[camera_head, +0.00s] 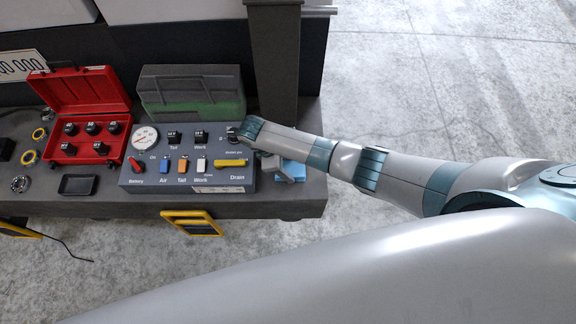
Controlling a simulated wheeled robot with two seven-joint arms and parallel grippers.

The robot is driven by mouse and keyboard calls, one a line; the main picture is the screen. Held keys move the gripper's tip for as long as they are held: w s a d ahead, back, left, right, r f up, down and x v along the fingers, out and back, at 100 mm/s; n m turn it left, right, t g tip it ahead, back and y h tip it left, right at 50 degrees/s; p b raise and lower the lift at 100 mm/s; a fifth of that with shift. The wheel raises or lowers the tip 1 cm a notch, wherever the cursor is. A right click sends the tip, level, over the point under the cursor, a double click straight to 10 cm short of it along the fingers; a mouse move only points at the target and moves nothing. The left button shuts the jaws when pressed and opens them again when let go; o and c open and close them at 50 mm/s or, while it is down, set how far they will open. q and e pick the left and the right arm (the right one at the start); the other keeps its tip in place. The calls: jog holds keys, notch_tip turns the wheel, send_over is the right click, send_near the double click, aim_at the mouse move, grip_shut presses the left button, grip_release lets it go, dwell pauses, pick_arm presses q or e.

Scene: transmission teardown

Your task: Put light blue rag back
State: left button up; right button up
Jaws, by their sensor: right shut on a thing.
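The light blue rag (293,170) shows at the right end of the dark bench, just right of the grey control panel. My right gripper (283,177) is at the rag, shut on it, with the forearm above hiding part of both. Most of the rag is hidden, so I cannot tell whether it touches the bench top. My left gripper is not in view.
The control panel (215,179) has a gauge, switches and a yellow Drain handle. A green-grey box (190,90) stands behind it. An open red case (88,92) and a small black tray (78,185) are left. A dark post (275,60) rises behind my arm. The bench's right edge is close.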

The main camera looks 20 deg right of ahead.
jog(key=o, duration=0.9)
jog(key=shift+o, duration=0.2)
jog(key=shift+r, duration=0.1)
jog(key=b+v, duration=0.2)
jog(key=v, duration=0.7)
jog(key=shift+w+a+r, duration=0.1)
jog(key=shift+a+r, duration=0.05)
jog(key=shift+a, duration=0.1)
jog(key=shift+p+v, duration=0.8)
jog(key=shift+v, duration=0.4)
jog(key=shift+d, duration=0.1)
